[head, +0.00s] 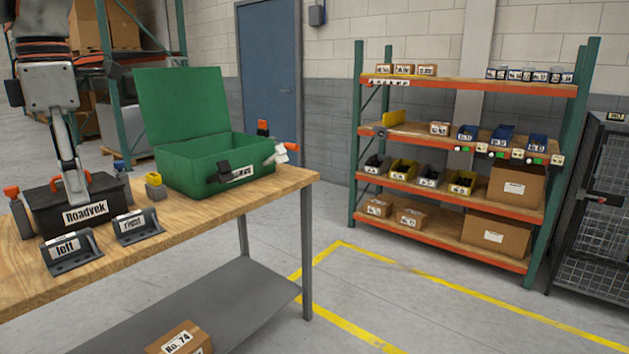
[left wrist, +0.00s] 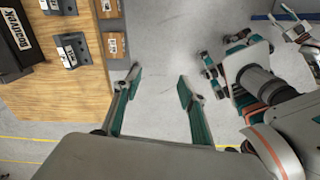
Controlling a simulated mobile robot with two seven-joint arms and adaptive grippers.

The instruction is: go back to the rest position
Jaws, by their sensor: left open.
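My left gripper (head: 72,183) hangs down at the left of the head view, its fingers seen nearly edge-on in front of the black Roadvek case (head: 100,192). In the left wrist view the left gripper (left wrist: 160,82) is open and empty, with its two teal-padded fingers apart over bare floor beside the table edge. The bracket labelled left (head: 70,252) and the bracket labelled right (head: 138,226) stand on the wooden table (head: 215,232) in front of the case.
An open green box (head: 195,172) stands on the table behind the brackets. A cardboard box (head: 180,340) sits on the lower shelf. A shelving rack (head: 455,80) with bins stands at the back right, beside a mesh cage (head: 595,205). The floor between table and rack is clear.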

